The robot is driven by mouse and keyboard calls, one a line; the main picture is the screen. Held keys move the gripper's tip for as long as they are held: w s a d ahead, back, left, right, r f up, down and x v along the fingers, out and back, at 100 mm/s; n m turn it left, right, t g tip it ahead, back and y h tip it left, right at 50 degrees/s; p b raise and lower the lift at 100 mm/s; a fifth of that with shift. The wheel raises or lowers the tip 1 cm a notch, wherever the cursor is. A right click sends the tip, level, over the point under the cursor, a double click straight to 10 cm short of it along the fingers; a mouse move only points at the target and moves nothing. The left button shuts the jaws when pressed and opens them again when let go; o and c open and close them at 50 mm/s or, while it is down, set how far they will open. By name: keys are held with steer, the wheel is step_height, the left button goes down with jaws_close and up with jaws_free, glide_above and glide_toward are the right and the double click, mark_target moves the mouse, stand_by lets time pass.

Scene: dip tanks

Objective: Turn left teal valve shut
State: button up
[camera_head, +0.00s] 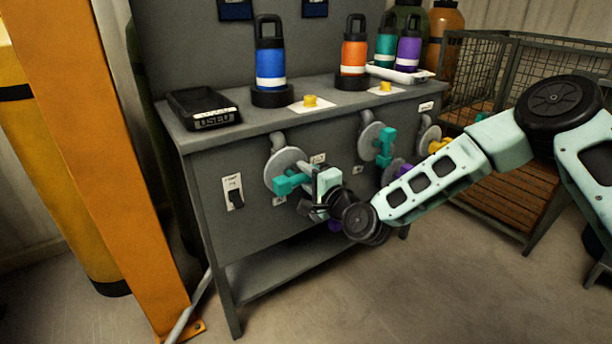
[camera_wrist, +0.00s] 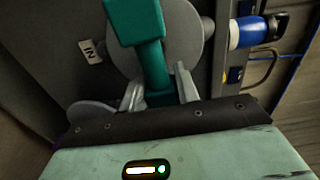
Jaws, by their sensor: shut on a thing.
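The left teal valve (camera_head: 290,183) is on the bench's front panel, in front of a round grey disc (camera_head: 277,166). Its handle looks roughly level, pointing left. My gripper (camera_head: 312,196) reaches it from the right and hides its right part. In the wrist view the teal handle (camera_wrist: 151,62) runs between the two fingers of my gripper (camera_wrist: 159,92), which are shut on its bar; its wider end block sticks out past them. A second teal valve (camera_head: 384,146) sits further right on the panel, apart from my gripper.
The grey bench (camera_head: 250,112) holds a black tray (camera_head: 204,108), a blue bottle (camera_head: 270,66) and an orange bottle (camera_head: 354,52). Purple and yellow valves are right. An orange post (camera_head: 105,130) stands left; a wire cage (camera_head: 500,85) right.

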steer(key=shift+d+f, duration=0.2)
steer(key=shift+f, duration=0.05)
stand_by(0.3)
steer(key=o, duration=0.7)
steer(key=shift+o, duration=0.2)
steer(key=shift+r, duration=0.1)
steer(key=shift+s+d, duration=0.2)
steer(key=shift+s, duration=0.2)
steer(key=p+v, duration=0.2)
steer(key=v, duration=1.4)
steer(key=shift+d, duration=0.15)
steer(key=shift+s, duration=0.15)
